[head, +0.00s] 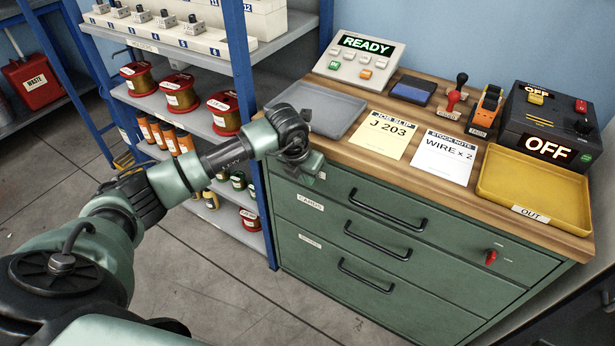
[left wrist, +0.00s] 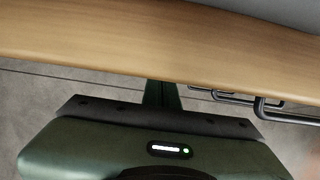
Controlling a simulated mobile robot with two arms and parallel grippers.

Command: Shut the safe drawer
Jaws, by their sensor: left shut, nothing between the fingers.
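The green cabinet (head: 420,262) has three drawers with dark bar handles: the top handle (head: 388,211), the middle handle (head: 377,241) and the bottom handle (head: 365,275). All the drawer fronts look about flush. The middle label (head: 311,203) seems to read CARDS; I cannot read which drawer is the safe drawer. My left gripper (head: 314,168) is shut and empty at the top left of the cabinet front, just below the worktop edge, left of the top handle. In the left wrist view its shut fingers (left wrist: 161,95) point toward the cabinet under the wooden edge. My right gripper is not in view.
The wooden worktop (head: 350,152) overhangs above my gripper. A red turn knob (head: 491,257) sits on the cabinet's right front. A grey tray (head: 325,108), paper slips and a yellow OUT tray (head: 535,190) lie on top. A blue-posted shelf (head: 243,75) stands close on the left.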

